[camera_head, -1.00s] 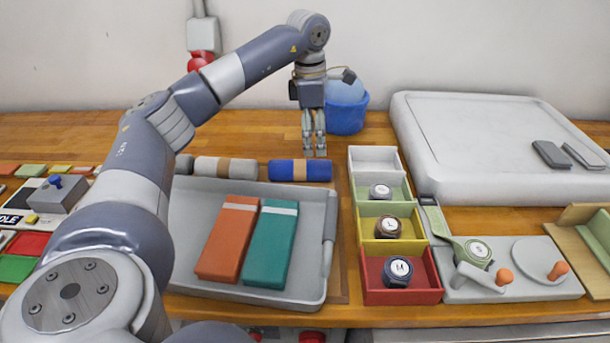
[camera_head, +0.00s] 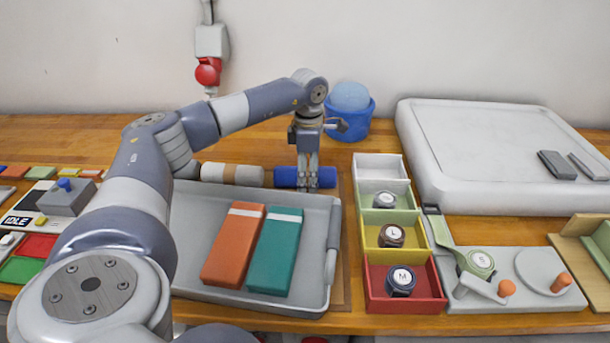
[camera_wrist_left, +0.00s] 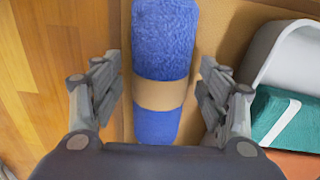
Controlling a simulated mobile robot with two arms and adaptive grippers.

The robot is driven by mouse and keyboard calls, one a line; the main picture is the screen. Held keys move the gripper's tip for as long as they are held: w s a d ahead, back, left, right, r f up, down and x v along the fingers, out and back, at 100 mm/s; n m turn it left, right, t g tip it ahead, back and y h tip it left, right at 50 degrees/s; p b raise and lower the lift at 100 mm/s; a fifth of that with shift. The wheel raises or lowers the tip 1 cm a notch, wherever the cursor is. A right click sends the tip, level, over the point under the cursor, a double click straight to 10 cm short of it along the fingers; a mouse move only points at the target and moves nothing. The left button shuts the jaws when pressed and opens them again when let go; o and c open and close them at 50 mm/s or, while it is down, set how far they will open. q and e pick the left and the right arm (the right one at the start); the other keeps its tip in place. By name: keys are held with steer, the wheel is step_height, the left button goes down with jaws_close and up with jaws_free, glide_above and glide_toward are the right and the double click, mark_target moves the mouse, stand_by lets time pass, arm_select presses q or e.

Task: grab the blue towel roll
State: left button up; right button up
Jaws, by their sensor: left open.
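The blue towel roll (camera_head: 288,177) lies on its side on a brown mat behind the grey tray in the head view. A tan band wraps its middle, partly hidden by my gripper. My left gripper (camera_head: 307,180) points down over the roll. In the left wrist view the roll (camera_wrist_left: 164,45) lies lengthwise between the two open fingers of my left gripper (camera_wrist_left: 162,95). One finger is on each side of the banded part, with gaps showing between fingers and roll. My right gripper is not in view.
A grey and tan roll (camera_head: 232,174) lies just left of the blue one. The grey tray (camera_head: 190,235) in front holds an orange and a teal folded item. A blue bucket (camera_head: 349,122) stands behind, and colored bins (camera_head: 404,290) stand to the right.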

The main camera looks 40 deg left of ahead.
arm_select(q)
steer(key=c, duration=1.2)
